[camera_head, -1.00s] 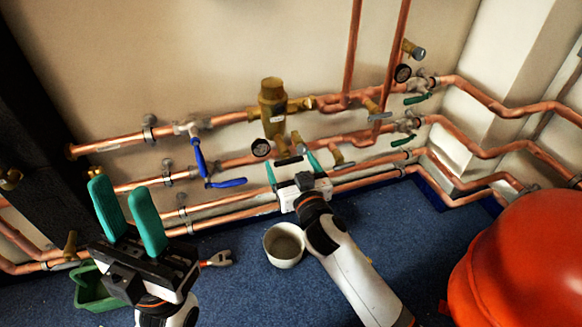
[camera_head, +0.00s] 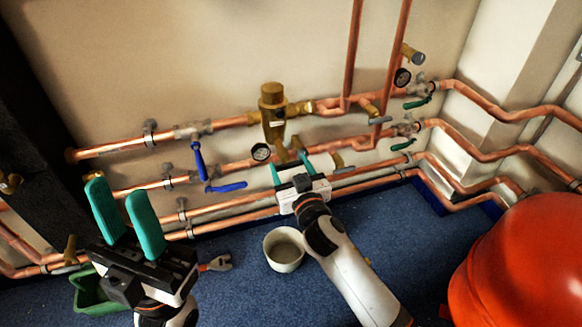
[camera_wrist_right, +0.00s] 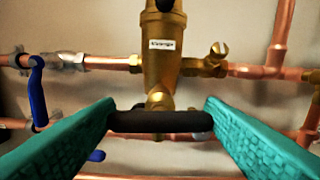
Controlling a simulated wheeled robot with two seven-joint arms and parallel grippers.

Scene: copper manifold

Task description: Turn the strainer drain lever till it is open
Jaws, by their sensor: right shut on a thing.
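The strainer is a brass body with a white label (camera_wrist_right: 162,60) in the right wrist view; it also shows in the head view (camera_head: 272,108). Its black drain lever (camera_wrist_right: 160,122) lies level across the bottom fitting in the wrist view. My right gripper (camera_head: 291,166) is below the strainer, its teal fingers at the two ends of the lever, shut on it. The fingers and gripper body mostly hide the lever in the head view. My left gripper (camera_head: 124,212) is open and empty, at the lower left, well away from the strainer.
Copper pipes run along the wall. A red vessel (camera_head: 525,260) fills the right.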

